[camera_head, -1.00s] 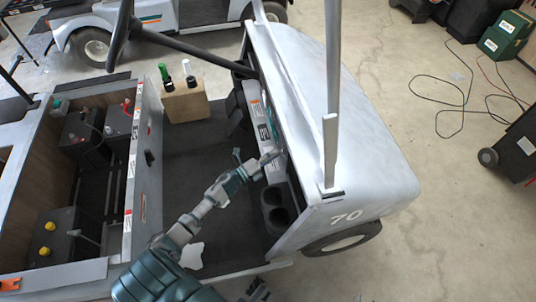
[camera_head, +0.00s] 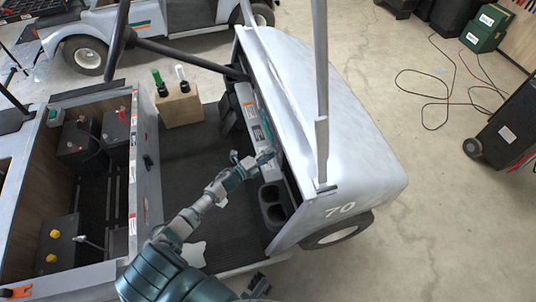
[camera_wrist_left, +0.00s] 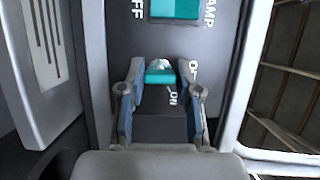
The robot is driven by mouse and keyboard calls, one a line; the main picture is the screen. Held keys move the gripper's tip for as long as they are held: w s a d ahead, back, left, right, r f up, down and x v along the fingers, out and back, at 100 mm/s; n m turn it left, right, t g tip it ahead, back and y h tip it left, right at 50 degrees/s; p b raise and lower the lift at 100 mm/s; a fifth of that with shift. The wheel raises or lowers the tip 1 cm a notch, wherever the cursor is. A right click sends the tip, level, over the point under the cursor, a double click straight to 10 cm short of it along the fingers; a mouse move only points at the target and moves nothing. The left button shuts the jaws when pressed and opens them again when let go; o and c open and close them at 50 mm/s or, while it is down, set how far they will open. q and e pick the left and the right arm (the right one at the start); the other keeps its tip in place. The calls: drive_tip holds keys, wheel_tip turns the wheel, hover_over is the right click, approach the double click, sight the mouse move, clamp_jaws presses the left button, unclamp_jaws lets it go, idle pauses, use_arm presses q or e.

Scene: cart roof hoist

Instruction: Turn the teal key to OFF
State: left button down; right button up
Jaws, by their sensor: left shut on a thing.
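The teal key (camera_wrist_left: 160,76) is on the cart's dark dash panel, between the two fingertips of my left gripper (camera_wrist_left: 161,80) in the left wrist view. The gripper is shut on it. An "ON" mark (camera_wrist_left: 173,97) shows just below the key, and another mark beside the right finger is partly hidden. In the head view my left gripper (camera_head: 264,156) reaches the dash, where the key is too small to make out. A dark part at the bottom edge looks like my right gripper (camera_head: 256,286); its fingers are unclear.
A larger teal switch (camera_wrist_left: 175,9) with lettering sits above the key. Cup holders (camera_head: 272,203) lie beside my left gripper. The steering wheel column (camera_head: 185,50) and roof post (camera_head: 321,100) stand nearby.

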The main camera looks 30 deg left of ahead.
use_arm(q)
drive_tip(key=shift+f, duration=0.2)
drive_tip(key=c, duration=0.9)
unclamp_jaws()
drive_tip(key=shift+c, duration=0.2)
drive_tip(key=shift+o, duration=0.7)
drive_tip(key=shift+a, duration=0.1)
drive_tip(key=v, duration=1.2)
drive_tip(key=shift+w, duration=0.1)
